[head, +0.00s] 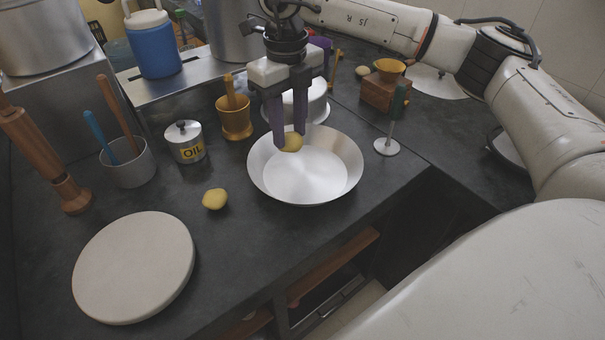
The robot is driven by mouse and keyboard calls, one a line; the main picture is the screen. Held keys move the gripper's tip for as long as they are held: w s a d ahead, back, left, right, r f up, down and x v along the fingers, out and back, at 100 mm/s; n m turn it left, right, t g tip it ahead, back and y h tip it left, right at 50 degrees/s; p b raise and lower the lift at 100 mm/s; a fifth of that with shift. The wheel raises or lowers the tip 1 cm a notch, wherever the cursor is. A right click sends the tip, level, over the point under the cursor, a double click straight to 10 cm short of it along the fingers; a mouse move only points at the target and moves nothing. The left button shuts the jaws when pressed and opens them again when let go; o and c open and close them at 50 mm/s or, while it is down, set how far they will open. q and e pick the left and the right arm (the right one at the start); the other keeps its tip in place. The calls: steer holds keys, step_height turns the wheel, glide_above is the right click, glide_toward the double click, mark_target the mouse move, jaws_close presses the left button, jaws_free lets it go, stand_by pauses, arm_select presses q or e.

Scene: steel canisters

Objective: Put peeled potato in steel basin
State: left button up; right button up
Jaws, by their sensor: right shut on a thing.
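A wide steel basin (320,183) stands on the dark counter near its front edge. My right gripper (291,138) points down over the basin's back left part and is shut on a yellow peeled potato (291,143). The potato shows between the fingertips, at or a little above the basin's inside; the exact height is hard to tell. A second yellow potato (215,199) lies on the counter left of the basin. A third small yellowish one (362,71) lies at the back right. My left gripper is not in view.
A round pale board (135,266) lies at the front left. An oil canister (185,142), a brass mortar (235,120) and a grey utensil cup (129,164) stand left of the basin. A green-handled tool (387,143) stands upright on its right. A blue jug (154,45) is behind.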

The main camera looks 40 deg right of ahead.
steer(key=f, duration=0.9)
steer(key=shift+d+f+p, duration=0.2)
steer(key=shift+f+p, duration=0.1)
steer(key=o, duration=1.2)
steer(key=shift+f, duration=0.15)
step_height(320, 180, up, 12)
steer(key=shift+r+b, duration=0.2)
steer(key=shift+b, duration=0.15)
